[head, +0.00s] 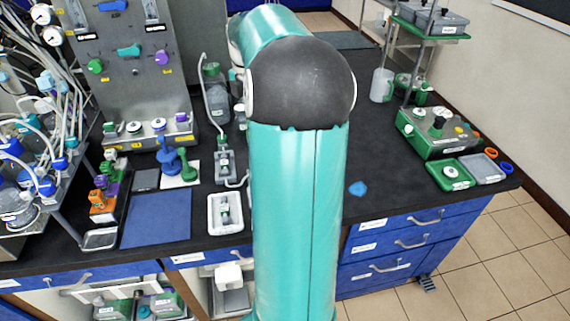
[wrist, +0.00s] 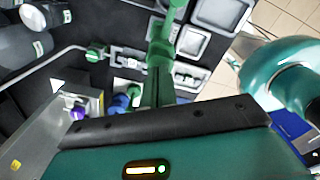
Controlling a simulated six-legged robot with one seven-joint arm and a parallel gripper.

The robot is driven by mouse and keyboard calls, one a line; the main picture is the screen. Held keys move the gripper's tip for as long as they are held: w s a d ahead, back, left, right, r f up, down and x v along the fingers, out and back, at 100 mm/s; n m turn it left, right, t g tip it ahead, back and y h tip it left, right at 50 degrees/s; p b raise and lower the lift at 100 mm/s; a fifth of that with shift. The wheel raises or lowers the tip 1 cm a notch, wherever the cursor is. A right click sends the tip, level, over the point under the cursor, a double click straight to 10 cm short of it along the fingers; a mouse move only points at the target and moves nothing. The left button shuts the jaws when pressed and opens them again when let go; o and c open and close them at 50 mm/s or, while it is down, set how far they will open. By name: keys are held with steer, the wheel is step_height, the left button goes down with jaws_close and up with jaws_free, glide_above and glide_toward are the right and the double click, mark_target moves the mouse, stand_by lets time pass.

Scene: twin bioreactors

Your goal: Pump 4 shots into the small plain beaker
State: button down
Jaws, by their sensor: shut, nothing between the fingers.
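My gripper (wrist: 160,68) shows in the wrist view as narrow dark and green fingers reaching up from the teal housing, shut with nothing between them. In the head view my teal arm hides it. A grey bottle (head: 217,98) with a thin bent tube stands just left of my arm in the head view; I cannot tell if it is the pump bottle. A white tray (head: 213,227) with a small container (head: 225,207) in it lies near the bench's front edge. I cannot make out the small plain beaker for certain. Whether my fingers touch anything is unclear.
A blue mat (head: 157,220) and blue and green stands (head: 170,158) lie to the left. The tubed bioreactor rack (head: 30,160) crowds the far left. A green-topped device (head: 437,130) and a pitcher (head: 381,86) stand right.

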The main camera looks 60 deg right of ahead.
steer(key=shift+f, duration=1.3)
steer(key=shift+r, duration=1.85)
steer(key=shift+f, duration=0.2)
